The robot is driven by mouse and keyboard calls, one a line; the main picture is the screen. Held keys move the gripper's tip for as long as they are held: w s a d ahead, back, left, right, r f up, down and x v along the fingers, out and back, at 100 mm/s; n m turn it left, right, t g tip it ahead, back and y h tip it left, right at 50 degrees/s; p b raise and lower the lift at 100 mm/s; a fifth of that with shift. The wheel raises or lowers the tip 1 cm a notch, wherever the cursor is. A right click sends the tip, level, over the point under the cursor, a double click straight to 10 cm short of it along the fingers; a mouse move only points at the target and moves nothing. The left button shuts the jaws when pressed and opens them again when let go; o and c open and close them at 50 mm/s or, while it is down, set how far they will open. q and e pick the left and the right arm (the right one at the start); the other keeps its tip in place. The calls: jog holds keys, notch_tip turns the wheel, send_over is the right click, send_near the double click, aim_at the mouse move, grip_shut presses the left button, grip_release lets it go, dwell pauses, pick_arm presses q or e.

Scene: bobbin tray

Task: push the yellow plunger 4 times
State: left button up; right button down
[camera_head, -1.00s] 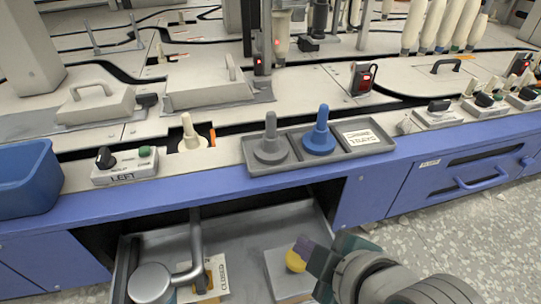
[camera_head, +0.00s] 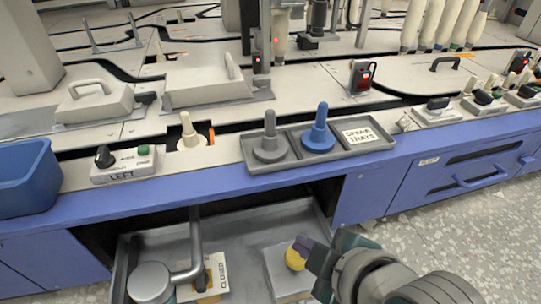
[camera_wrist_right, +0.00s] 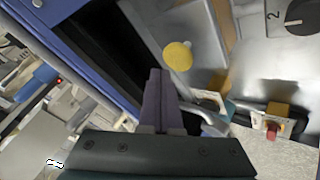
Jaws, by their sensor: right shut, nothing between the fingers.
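The yellow plunger (camera_head: 295,259) is a round yellow knob on a grey box (camera_head: 284,281) in the open drawer below the bench. It also shows in the right wrist view (camera_wrist_right: 178,55), just beyond and to the right of the fingertips. My right gripper (camera_head: 304,243) has purple fingers, shut and empty, at the plunger's upper right edge. In the right wrist view the fingers (camera_wrist_right: 156,74) lie together. The fingertips partly overlap the plunger in the head view, and I cannot tell whether they touch it. My left gripper is not in view.
The grey drawer (camera_head: 232,239) also holds a bent metal pipe (camera_head: 196,240), a round grey canister (camera_head: 150,283) and a "CLOSED" card (camera_head: 219,276). The blue bench front (camera_head: 232,183) is above it. A tray (camera_head: 265,166) with grey and blue bobbins stands on the bench.

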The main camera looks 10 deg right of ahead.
jog(key=shift+f, duration=0.15)
dwell(0.4)
jog(key=shift+f, duration=0.3)
dwell(0.3)
jog(key=shift+f+b, duration=0.95)
jog(key=shift+f, duration=0.15)
dwell(0.6)
jog(key=shift+r, duration=0.1)
jog(key=shift+r+p, duration=0.9)
jog(key=shift+p, duration=0.15)
jog(key=shift+s+r+p, duration=0.1)
jog(key=shift+r+p, duration=0.45)
jog(key=shift+p, duration=0.05)
